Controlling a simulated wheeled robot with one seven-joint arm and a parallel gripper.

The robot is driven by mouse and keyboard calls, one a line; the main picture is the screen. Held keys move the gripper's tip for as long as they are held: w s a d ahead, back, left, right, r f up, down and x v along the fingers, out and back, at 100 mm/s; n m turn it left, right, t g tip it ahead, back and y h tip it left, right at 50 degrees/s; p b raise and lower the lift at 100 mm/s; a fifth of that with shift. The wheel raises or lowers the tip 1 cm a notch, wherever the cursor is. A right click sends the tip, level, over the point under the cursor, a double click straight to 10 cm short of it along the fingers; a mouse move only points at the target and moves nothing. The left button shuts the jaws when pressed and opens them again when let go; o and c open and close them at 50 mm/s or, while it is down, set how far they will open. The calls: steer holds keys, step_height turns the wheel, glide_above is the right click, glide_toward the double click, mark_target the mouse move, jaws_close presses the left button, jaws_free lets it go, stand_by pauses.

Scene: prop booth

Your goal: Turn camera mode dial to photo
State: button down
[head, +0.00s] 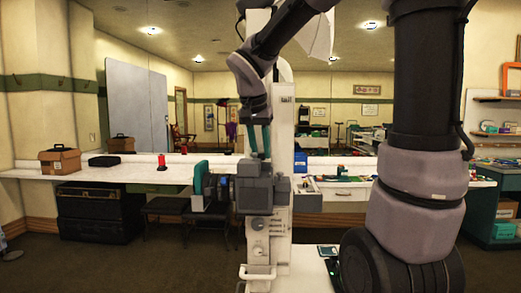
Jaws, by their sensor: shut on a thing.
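A grey boxy unit (258,196), which looks like the camera, is mounted on a pale upright stand at the centre of the head view. My gripper (259,153) points down with its teal fingers and meets the top of this unit. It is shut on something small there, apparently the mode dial. The dial itself is hidden by the fingers or too small to make out, and its setting cannot be read.
A darker device (208,187) sits just left of the unit. A long white counter (60,172) runs behind, with a brown box (60,160), a black case (104,161) and a red object (162,162). Dark floor is open at front left.

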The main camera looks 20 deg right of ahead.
steer(key=c, duration=0.9)
jaws_free()
steer(key=v, duration=1)
steer(key=shift+s+r, duration=0.15)
steer(key=shift+r, duration=0.25)
steer(key=shift+s+d+f+n+t+y, duration=0.4)
steer(key=shift+s+d+f+t+y, duration=0.25)
steer(key=shift+s+d+f, duration=0.95)
steer(key=shift+s+d+f+n+t+y, duration=0.45)
steer(key=shift+s+d+f+y, duration=0.55)
steer(key=shift+s, duration=1.2)
steer(key=shift+s+d+f+n+t+y, duration=0.35)
steer(key=shift+s+d+f+t+y, duration=0.3)
steer(key=shift+s+d+f, duration=1)
